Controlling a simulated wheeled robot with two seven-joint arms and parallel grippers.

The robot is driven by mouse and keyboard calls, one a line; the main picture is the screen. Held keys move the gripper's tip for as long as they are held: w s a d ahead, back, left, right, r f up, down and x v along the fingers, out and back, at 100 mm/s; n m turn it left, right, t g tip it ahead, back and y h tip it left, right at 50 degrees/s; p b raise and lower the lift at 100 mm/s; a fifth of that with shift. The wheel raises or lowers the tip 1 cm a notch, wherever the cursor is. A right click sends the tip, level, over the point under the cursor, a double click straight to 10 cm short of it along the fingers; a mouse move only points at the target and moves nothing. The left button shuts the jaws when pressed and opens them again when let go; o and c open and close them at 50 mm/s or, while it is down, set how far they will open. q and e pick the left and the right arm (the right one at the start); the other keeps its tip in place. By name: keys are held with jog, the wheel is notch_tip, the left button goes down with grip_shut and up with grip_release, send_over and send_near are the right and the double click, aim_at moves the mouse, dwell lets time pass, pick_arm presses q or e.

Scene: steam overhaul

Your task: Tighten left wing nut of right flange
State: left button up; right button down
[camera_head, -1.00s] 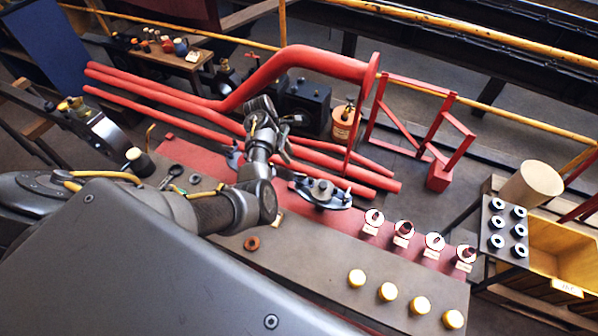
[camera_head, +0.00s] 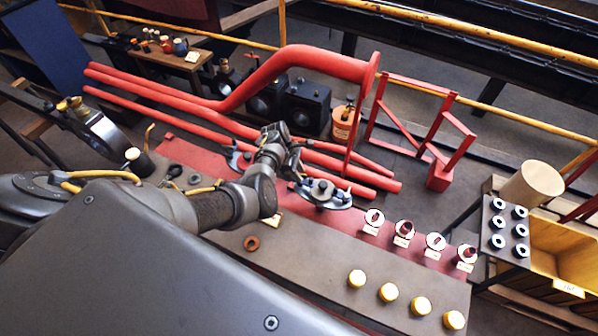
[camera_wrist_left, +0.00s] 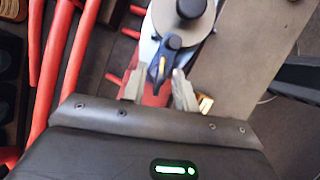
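The right flange (camera_head: 322,192) is a pale oval plate with a dark round hub, lying on the red strip of the bench. In the left wrist view, the flange (camera_wrist_left: 196,28) is at the top. Its left wing nut (camera_wrist_left: 157,70), dark with a yellow mark, points toward my gripper. My left gripper (camera_head: 296,163) is at the left end of the flange. In the wrist view, its two fingers (camera_wrist_left: 157,82) are apart, one on each side of the wing nut; contact is not clear. The left flange (camera_head: 236,158) is partly hidden by my arm. My right gripper is out of view.
Red pipes (camera_head: 335,168) run just behind the flange. Several labelled white rings (camera_head: 404,228) and yellow caps (camera_head: 389,292) sit to the right on the bench. An orange ring (camera_head: 251,243) lies in front of my arm.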

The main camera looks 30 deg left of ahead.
pick_arm(q)
grip_shut()
jog(key=m+g+b, duration=0.1)
jog(key=m, duration=0.1)
jog(key=m+g+b, duration=0.1)
jog(key=m, duration=0.2)
jog(key=shift+w+a+f+m, duration=0.1)
jog(key=shift+w+m, duration=0.1)
jog(key=shift+m, duration=0.1)
jog(key=m+g+b, duration=0.1)
jog(key=m, duration=0.1)
jog(key=m+g+b, duration=0.1)
jog(key=m+b, duration=0.1)
jog(key=m, duration=0.1)
jog(key=shift+w+y, duration=0.1)
jog(key=shift+y, duration=0.3)
jog(key=m+b, duration=0.1)
jog(key=m, duration=0.1)
jog(key=m+g+y+b, duration=0.1)
jog(key=m, duration=0.2)
jog(key=shift+w+d+b, duration=0.1)
jog(key=shift+d+b, duration=0.1)
jog(key=shift+b, duration=0.1)
jog(key=shift+m+y+b, duration=0.35)
jog(key=shift+m+y, duration=0.25)
jog(key=shift+m, duration=0.6)
jog(key=shift+d+m+g+y, duration=0.1)
jog(key=shift+m+g+y, duration=0.3)
jog(key=shift+m, duration=0.9)
